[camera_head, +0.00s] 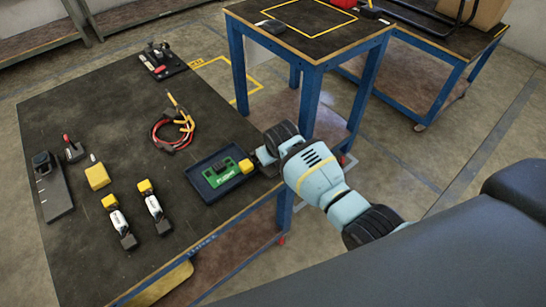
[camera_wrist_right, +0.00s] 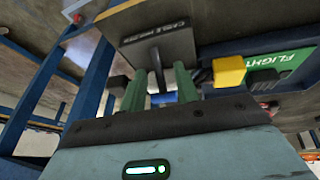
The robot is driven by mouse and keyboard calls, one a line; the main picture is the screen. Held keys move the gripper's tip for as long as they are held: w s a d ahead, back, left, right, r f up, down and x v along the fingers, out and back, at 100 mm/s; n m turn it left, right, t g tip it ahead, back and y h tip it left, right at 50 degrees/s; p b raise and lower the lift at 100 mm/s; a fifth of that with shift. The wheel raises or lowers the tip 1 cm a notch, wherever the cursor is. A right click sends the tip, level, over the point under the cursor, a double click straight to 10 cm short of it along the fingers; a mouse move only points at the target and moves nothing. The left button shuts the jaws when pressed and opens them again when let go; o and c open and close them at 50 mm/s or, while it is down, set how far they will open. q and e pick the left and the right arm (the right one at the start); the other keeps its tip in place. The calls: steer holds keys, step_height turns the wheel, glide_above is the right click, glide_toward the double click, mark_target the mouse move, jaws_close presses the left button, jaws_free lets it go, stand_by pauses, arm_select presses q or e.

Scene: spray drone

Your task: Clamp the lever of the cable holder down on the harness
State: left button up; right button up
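In the right wrist view a dark grey block (camera_wrist_right: 160,42) lettered "CABLE" is just ahead of my right gripper (camera_wrist_right: 160,86). A thin dark lever (camera_wrist_right: 157,62) reaches from it toward the gap between my two green fingers. The fingers stand apart, with no clear contact on the lever. In the head view my right gripper (camera_head: 262,157) is at the table's right edge beside the tray, and it hides the cable holder there. A red, yellow and black cable bundle (camera_head: 163,142), which looks like the harness, lies loosely on the table. My left gripper is out of view.
A dark blue tray (camera_head: 209,198) with a green flight board (camera_head: 221,173) and a yellow block (camera_head: 246,165) is close beside my right gripper. A black fixture (camera_head: 163,62) stands at the back. Several small tools lie at the left. The middle of the table (camera_head: 110,125) is clear.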

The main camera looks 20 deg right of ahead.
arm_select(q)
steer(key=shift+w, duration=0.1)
arm_select(e)
steer(key=shift+w, duration=0.1)
steer(key=shift+f, duration=0.1)
jaws_close()
steer(key=shift+w+g, duration=0.15)
steer(key=shift+g, duration=0.25)
steer(key=shift+w+a+f+g+b, duration=0.15)
steer(key=shift+f+g+b, duration=0.15)
steer(key=shift+g, duration=0.2)
steer(key=shift+g+h, duration=0.3)
steer(key=shift+h, duration=0.1)
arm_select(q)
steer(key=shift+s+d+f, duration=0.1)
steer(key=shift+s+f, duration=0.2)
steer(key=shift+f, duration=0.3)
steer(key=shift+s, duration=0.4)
arm_select(e)
steer(key=shift+f, duration=0.1)
